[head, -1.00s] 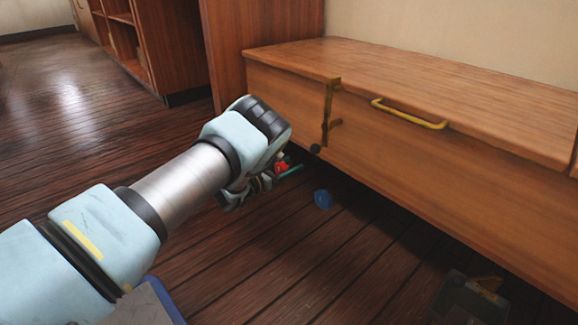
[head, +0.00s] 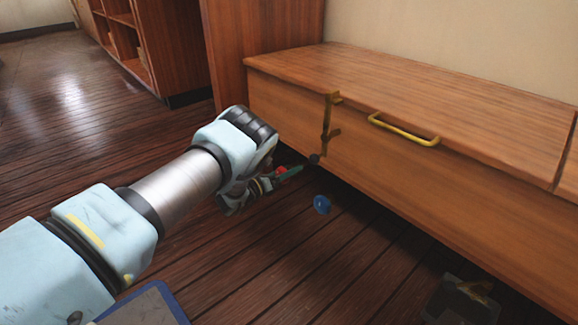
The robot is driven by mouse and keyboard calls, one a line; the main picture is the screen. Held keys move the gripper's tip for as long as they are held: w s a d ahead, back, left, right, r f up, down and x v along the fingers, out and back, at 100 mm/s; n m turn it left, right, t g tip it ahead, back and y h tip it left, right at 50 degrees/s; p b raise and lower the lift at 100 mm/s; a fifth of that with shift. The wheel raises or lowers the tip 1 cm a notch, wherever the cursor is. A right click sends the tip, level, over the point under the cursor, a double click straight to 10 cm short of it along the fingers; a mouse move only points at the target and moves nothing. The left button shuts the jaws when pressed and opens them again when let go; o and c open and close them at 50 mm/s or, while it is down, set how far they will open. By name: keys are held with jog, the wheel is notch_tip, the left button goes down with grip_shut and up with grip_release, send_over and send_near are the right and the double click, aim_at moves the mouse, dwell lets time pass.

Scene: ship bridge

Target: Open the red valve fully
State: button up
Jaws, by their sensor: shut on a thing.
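The red valve (head: 281,169) shows only as a small red patch beside my gripper, low in front of the wooden bench. Most of it is hidden by the gripper and my wrist. A dark green bar (head: 291,172) runs from the fingers toward the bench, beside the red patch. I cannot tell whether it is part of the valve. My gripper (head: 264,185) is shut at the valve, with its fingers small and partly hidden. How far the valve is turned cannot be seen.
A blue round thing (head: 321,204) is right of the gripper, near the bench. The wooden bench (head: 420,170) has a yellow handle (head: 404,130) and a brass-coloured bracket (head: 330,118). A dark box (head: 460,299) is at the lower right. Floor at left is clear.

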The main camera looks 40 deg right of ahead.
jog(key=n+p, duration=0.2)
jog(key=n, duration=0.1)
jog(key=shift+n, duration=0.4)
jog(key=n+p, duration=0.1)
jog(key=n, duration=0.4)
jog(key=n+p, duration=0.1)
jog(key=n, duration=0.4)
jog(key=f+n+p, duration=0.1)
jog(key=n, duration=0.8)
jog(key=shift+f, duration=0.1)
jog(key=n, duration=0.3)
jog(key=shift+s+n, duration=0.1)
jog(key=shift+n, duration=0.2)
jog(key=shift+s+n+b, duration=0.1)
jog(key=shift+n+b, duration=0.25)
jog(key=shift+n, duration=1.45)
jog(key=o, duration=1.3)
